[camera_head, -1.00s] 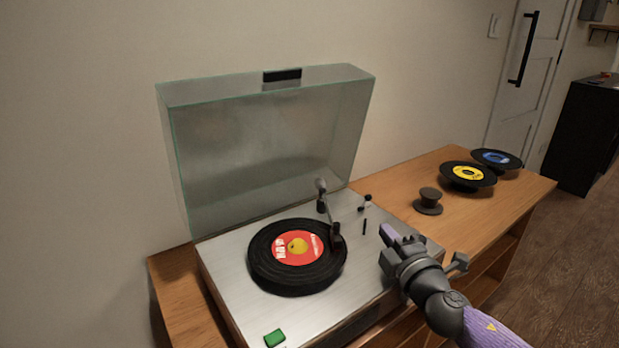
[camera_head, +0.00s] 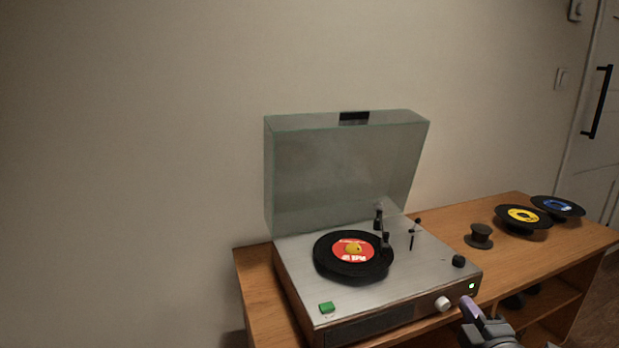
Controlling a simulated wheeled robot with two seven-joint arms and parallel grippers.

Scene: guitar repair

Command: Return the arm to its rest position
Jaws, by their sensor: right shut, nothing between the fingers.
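My right gripper (camera_head: 470,309) is at the lower right of the head view, in front of the record player's front right corner. It is shut and empty, and its arm is mostly cut off by the bottom edge. The record player (camera_head: 430,268) stands on the wooden cabinet with its clear lid (camera_head: 340,175) raised. A black record with a red label (camera_head: 353,252) lies on its platter. The tonearm (camera_head: 386,245) reaches to the record's right side. My left gripper is not in view.
The wooden cabinet (camera_head: 255,288) stands against the wall. A dark spool-shaped piece (camera_head: 479,236), a yellow-labelled record (camera_head: 522,218) and a blue-labelled record (camera_head: 558,206) are at its right. A green button (camera_head: 327,307) and a white knob (camera_head: 442,304) are on the player.

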